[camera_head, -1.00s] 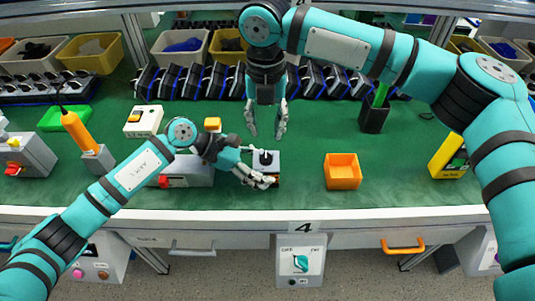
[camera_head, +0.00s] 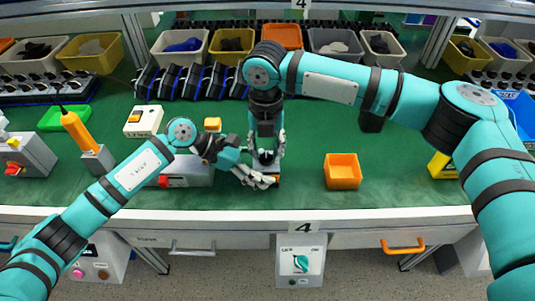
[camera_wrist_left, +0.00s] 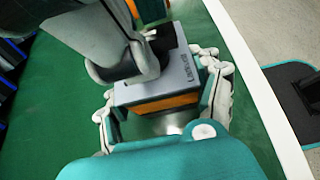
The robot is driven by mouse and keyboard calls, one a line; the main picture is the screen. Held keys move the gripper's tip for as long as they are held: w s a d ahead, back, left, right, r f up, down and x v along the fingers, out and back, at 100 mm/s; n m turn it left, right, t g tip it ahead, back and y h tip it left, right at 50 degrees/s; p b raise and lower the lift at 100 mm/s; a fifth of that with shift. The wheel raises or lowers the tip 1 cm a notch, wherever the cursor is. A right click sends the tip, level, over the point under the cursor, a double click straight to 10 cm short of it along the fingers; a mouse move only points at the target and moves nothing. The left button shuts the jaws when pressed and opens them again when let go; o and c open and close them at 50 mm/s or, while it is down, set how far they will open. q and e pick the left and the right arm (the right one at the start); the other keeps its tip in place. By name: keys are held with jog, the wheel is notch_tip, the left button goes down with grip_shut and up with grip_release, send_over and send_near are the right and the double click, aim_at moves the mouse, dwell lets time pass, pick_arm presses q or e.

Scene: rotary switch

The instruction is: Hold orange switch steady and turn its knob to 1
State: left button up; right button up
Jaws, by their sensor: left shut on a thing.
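The switch (camera_wrist_left: 180,78) shows in the left wrist view with a grey top, an orange side band and a dark knob (camera_wrist_left: 166,38). My left gripper (camera_head: 262,181) is shut on the switch body, its fingers on two opposite sides, also seen in the left wrist view (camera_wrist_left: 163,98). My right gripper (camera_head: 267,160) points down over the switch in the head view, its fingers apart at the knob. Whether they touch the knob cannot be told. The right gripper and left fingers hide most of the switch in the head view, and the knob's setting is not readable.
An orange bin (camera_head: 342,172) stands to the right of the switch. A grey box with a red part (camera_head: 180,173) lies behind my left forearm. An orange-handled tool (camera_head: 78,132) stands at the left. Green mat is clear between switch and bin.

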aim_at(266, 154)
grip_shut()
jog(key=n, duration=0.8)
jog(key=shift+n, duration=0.4)
jog(key=shift+o, duration=0.5)
grip_release()
jog(key=shift+r, duration=0.1)
jog(key=shift+r, duration=2.4)
